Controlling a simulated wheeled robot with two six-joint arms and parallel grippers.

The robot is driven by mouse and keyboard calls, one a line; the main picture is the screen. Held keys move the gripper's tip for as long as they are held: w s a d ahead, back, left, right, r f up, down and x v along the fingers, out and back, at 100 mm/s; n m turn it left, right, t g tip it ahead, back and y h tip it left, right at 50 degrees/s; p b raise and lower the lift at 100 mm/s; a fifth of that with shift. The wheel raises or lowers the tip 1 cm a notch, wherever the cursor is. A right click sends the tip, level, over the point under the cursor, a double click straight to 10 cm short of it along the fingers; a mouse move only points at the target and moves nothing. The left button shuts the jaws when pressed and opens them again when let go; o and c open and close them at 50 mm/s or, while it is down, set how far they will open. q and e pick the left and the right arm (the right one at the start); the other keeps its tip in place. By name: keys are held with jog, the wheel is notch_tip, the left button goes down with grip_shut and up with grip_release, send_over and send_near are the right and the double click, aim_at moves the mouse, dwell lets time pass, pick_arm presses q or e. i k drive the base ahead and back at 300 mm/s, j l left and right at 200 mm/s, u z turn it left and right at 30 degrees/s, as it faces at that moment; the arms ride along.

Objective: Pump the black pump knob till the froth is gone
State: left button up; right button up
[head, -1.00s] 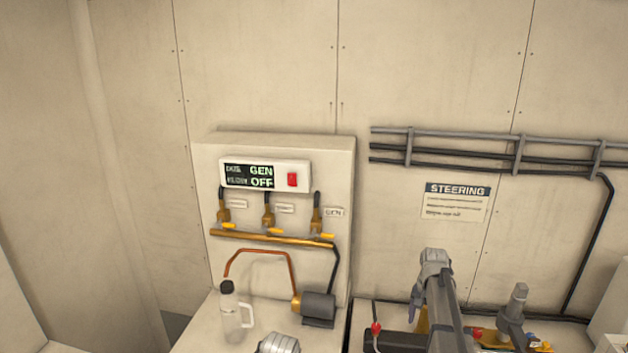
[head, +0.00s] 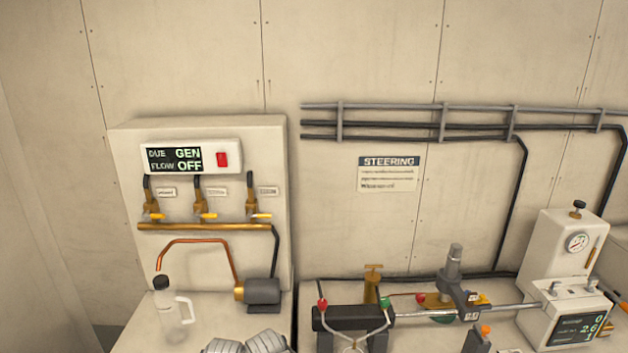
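The black pump knob (head: 578,207) stands on top of a white box (head: 548,240) at the right of the head view. A round pressure gauge (head: 578,243) is on its face, with a narrow amber strip (head: 594,257) beside it. Froth cannot be made out at this size. A white display unit (head: 545,300) in front of the box has a dark screen (head: 578,331) reading 2.6 on one line. Nothing touches the knob.
A metal rod (head: 510,311) runs from the dark steering cylinder (head: 350,318) to the display unit. A grey upright post (head: 455,262) stands beside the rod. A clear jug (head: 172,315) and ribbed grey pieces (head: 245,343) are at lower left, by a valve panel (head: 125,200).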

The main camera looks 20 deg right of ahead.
aim_at(579, 205)
jog(key=z, duration=2)
jog(key=i+l+u, duration=0.15)
jog(key=i+l, duration=0.25)
jog(key=i+l+u, duration=0.15)
jog(key=i+l, duration=0.3)
jog(key=i+l+u, duration=0.2)
jog(key=i+l, duration=0.3)
jog(key=i+l+u, duration=0.15)
jog(key=i+l, duration=0.3)
jog(key=i+l+u, duration=0.15)
jog(key=i+l, duration=0.2)
jog(key=l, duration=0.35)
